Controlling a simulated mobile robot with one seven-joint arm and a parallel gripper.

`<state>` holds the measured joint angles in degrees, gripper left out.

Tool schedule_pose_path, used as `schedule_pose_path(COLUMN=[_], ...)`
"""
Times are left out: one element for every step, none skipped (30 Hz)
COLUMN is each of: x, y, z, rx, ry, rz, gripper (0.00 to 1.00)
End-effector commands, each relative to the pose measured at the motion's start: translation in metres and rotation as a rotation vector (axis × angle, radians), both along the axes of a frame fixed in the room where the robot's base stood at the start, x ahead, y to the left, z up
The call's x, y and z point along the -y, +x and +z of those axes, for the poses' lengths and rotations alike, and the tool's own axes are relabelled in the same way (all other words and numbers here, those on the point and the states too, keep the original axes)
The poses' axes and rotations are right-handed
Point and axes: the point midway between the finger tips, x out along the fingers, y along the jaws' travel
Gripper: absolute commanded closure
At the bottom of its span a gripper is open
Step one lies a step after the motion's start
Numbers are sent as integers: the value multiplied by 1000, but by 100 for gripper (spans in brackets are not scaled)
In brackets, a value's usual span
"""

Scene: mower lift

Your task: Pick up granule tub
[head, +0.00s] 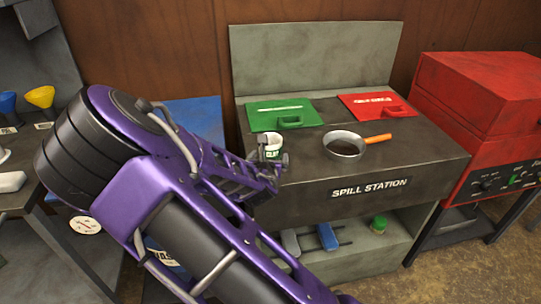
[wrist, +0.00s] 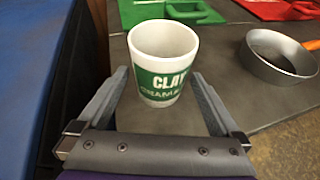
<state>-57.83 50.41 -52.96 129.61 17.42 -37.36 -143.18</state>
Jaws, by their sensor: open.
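The granule tub (wrist: 163,60) is a white, cup-shaped container with a green label whose lettering is partly cut off. It stands upright on the dark top of the spill station (head: 420,160), near its left edge. It also shows in the head view (head: 272,144), partly hidden behind my gripper. My gripper (wrist: 162,82) is open, with one finger on each side of the tub. In the wrist view gaps seem to show between the fingers and the tub; contact cannot be told for sure.
A pan with an orange handle (head: 344,144) stands right of the tub. A green dustpan-like item (head: 283,116) and a red one (head: 378,105) lie behind. A red machine (head: 485,100) stands at the right. A blue panel (head: 198,118) is left of the station.

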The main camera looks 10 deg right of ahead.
Motion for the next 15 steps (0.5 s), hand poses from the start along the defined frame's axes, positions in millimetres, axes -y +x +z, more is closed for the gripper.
schedule_pose_path(x=[4,5,6,7,8,8,9,9,9,9,9,9,9,9,9], y=[7,10,15,18,21,24,26,27,28,28,29,28,28,28,28], z=[-5,-6,-8,-9,-10,-11,-12,-12,-12,-12,-12,-12,-12,-12,-12], rx=[1,2,1,0,0,0,0,0,0,0,0,0,0,0,0], ry=[3,3,1,1,1,1,1,1,1,1,1,1,1,0,0], rz=[-3,-2,-3,-2,-2,0,0,0,1,1,1,1,1,1,1], gripper=[0,0,0,0,0,0,0,0,0,0,0,0,0,0,0])
